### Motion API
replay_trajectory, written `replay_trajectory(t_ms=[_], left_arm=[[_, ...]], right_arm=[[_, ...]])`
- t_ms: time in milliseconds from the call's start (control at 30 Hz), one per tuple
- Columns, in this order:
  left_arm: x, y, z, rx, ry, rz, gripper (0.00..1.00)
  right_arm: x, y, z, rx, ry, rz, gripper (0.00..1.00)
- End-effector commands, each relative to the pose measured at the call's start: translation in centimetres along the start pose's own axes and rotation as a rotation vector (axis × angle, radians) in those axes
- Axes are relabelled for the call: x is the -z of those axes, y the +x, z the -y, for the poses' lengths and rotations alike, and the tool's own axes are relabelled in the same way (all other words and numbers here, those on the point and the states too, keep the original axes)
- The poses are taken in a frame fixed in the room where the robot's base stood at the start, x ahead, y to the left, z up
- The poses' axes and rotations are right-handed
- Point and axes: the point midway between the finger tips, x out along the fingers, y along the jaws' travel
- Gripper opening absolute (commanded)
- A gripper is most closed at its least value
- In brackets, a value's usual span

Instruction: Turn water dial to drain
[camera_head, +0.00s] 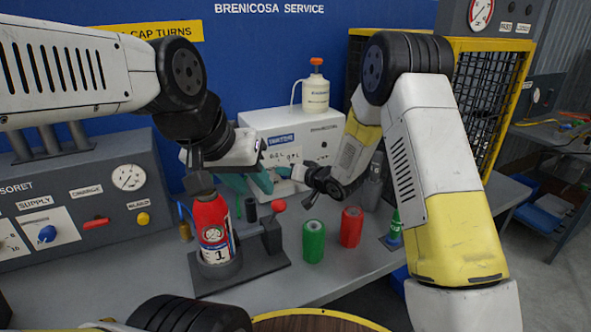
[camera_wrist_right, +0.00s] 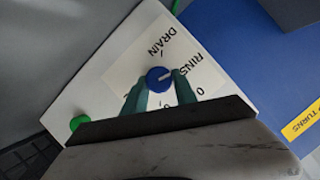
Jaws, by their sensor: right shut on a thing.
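The blue water dial (camera_wrist_right: 157,80) sits on a white label with DRAIN, RINSE and 0 marks, seen in the right wrist view. Its pale pointer line faces about toward RINSE. My right gripper (camera_wrist_right: 161,85) has its teal fingers on both sides of the dial, shut on it. In the head view my right gripper (camera_head: 291,177) is at the front of the white box (camera_head: 323,142) and the dial is hidden. My left gripper (camera_head: 262,178) is left of it, above and behind the red extinguisher; its finger gap is unclear.
The red extinguisher (camera_head: 211,222) stands in a dark holder (camera_head: 273,262). A green can (camera_head: 313,243) and a red can (camera_head: 351,228) stand on the grey bench (camera_head: 330,272). A bottle (camera_head: 315,93) is on the box. A grey gauge panel (camera_head: 95,198) is at left.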

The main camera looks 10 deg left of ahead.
Motion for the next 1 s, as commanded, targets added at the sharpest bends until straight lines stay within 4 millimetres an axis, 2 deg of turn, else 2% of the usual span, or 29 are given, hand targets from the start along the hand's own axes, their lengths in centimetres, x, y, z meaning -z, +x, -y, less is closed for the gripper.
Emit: replay_trajectory(t_ms=[1000], left_arm=[[0.00, 0.00, 0.00, 0.000, 0.000, 0.000, 0.36]], right_arm=[[-0.44, 0.16, 0.79, -0.347, -0.839, 0.001, 0.00]])
